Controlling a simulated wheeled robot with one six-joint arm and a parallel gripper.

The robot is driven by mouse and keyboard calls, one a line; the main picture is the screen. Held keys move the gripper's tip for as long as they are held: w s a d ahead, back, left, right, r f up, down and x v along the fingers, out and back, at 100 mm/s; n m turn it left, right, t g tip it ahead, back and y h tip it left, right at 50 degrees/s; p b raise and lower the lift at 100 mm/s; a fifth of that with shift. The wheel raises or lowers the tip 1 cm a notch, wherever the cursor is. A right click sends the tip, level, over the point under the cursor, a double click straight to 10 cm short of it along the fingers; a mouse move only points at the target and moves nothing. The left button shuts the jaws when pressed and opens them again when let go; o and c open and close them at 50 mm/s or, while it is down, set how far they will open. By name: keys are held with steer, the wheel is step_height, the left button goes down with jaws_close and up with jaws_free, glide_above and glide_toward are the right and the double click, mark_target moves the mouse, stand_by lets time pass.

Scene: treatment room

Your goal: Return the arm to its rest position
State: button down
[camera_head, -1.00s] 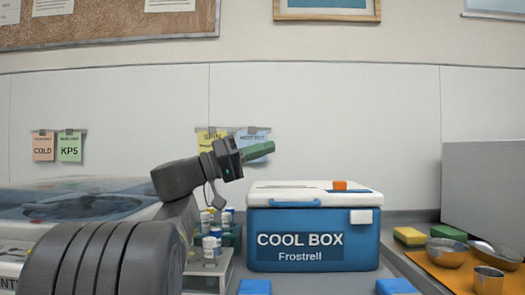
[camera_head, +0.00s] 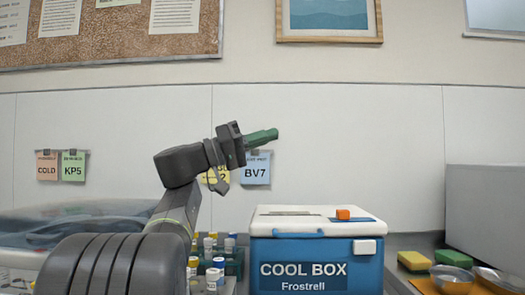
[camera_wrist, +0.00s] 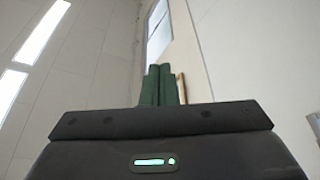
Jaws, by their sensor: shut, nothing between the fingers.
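My gripper (camera_head: 263,138) is raised in front of the pale wall, above and a little left of the cool box. Its green fingers point to the right and slightly up. In the wrist view the green fingers (camera_wrist: 159,84) are together with nothing between them, pointing toward the upper wall and ceiling. My dark arm rises from the lower left, bends, and holds the gripper clear of everything around it.
Sponges (camera_head: 413,260) and metal bowls (camera_head: 452,279) are at right. Air around the gripper is free.

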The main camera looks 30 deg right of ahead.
steer(key=shift+r, duration=0.25)
step_height(320, 180, down, 10)
steer(key=b, duration=0.4)
steer(key=shift+w+r, duration=0.15)
steer(key=shift+r, duration=0.1)
stand_by(0.4)
